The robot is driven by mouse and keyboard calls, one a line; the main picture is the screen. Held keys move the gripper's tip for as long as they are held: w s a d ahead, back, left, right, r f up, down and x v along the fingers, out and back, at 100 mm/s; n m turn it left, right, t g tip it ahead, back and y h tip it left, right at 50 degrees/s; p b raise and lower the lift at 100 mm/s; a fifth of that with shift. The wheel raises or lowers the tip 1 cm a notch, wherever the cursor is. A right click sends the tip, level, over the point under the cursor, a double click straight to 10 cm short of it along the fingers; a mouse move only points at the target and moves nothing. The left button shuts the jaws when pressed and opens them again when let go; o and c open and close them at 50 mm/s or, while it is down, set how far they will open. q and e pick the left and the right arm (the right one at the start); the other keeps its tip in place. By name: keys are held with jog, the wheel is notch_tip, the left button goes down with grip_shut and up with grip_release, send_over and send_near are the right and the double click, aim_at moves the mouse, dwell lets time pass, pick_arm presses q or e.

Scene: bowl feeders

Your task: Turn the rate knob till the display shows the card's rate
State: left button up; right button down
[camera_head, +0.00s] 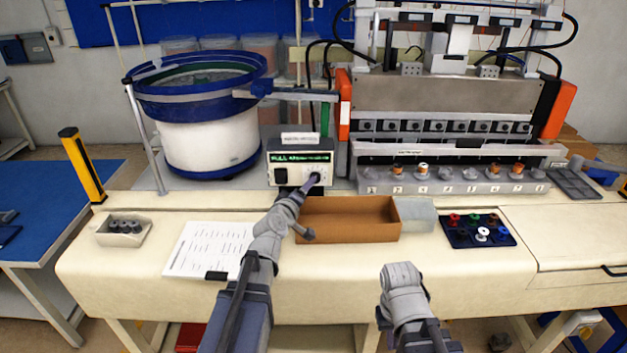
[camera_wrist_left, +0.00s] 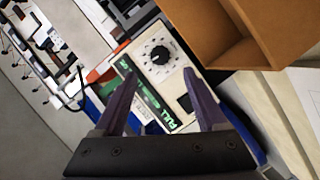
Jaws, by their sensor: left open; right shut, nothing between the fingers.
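The feeder control box (camera_head: 284,174) stands at the bowl feeder's foot, its green display (camera_head: 300,157) lit. In the left wrist view the box shows its round black rate knob (camera_wrist_left: 160,55) on a dial scale and the display (camera_wrist_left: 150,103), where "FULL" is readable but no rate is clear. My left gripper (camera_wrist_left: 160,74) is open, its fingertips apart on either side of the knob's near side; contact cannot be told. A white printed sheet (camera_head: 205,245) lies on the table; its text is too small to read. My right gripper (camera_head: 402,270) is shut and empty above the table front.
An open brown box (camera_head: 349,238) sits right of my left arm. A tray with small bobbins (camera_head: 124,227) is at left. A dark tray (camera_head: 462,240) of coloured pieces is at right. The bowl feeder (camera_head: 203,145) and a filling machine (camera_head: 440,95) stand behind.

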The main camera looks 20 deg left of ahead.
pick_arm(q)
jog(key=b+x, duration=0.1)
jog(key=x, duration=0.6)
jog(key=shift+w, duration=0.35)
jog(key=shift+f, duration=0.1)
grip_shut()
